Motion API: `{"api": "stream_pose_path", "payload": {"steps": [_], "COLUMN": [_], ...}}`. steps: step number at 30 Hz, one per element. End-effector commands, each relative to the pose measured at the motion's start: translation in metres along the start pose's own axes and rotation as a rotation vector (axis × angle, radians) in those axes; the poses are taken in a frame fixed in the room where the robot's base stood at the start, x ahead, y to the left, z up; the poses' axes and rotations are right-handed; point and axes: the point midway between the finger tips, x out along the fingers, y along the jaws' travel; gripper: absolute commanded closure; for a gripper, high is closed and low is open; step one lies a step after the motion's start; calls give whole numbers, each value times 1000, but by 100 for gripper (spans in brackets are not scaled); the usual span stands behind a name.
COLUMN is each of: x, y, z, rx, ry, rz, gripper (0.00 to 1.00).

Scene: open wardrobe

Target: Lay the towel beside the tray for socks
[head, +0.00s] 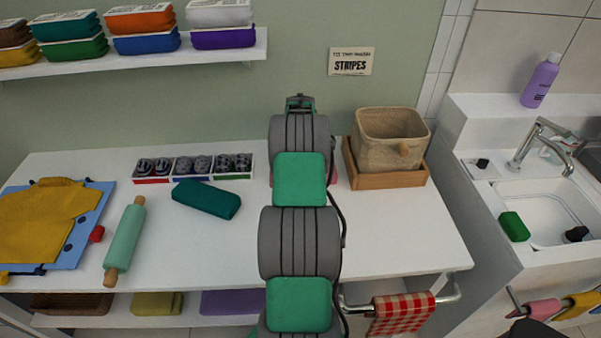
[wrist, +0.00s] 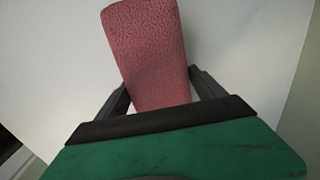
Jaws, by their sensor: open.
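The tray for socks is a white tray (head: 171,166) at the back of the white table in the head view. It has three compartments holding dark and grey rolled socks. A teal folded towel (head: 206,199) lies just in front of it, slightly askew. A pinkish-red folded towel (wrist: 150,45) lies on a white surface in the wrist view. Only an edge of a pink thing (head: 331,176) shows behind my arm in the head view. My gripper (wrist: 163,90) is open, with its fingers on either side of the pink towel's near end. My arm hides the gripper in the head view.
A wooden box (head: 391,178) with a basket (head: 391,136) stands right of my arm. A rolling pin (head: 125,240) and a blue board (head: 75,247) with yellow cloth lie left. A shelf (head: 150,56) of folded cloths hangs above.

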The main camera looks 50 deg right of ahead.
Motion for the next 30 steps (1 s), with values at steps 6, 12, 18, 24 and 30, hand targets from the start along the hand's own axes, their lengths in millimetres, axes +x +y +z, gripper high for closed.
{"api": "stream_pose_path", "payload": {"steps": [6, 12, 18, 24, 30], "x": [13, 13, 1, -27, -54], "y": [10, 10, 10, 6, 4], "z": [1, 1, 1, 0, 0], "rx": [1, 0, 0, 0, 0], "ry": [-2, -2, -2, -1, -1], "rz": [31, 31, 29, 19, 13], "gripper": [5, 5, 5, 5, 5]}}
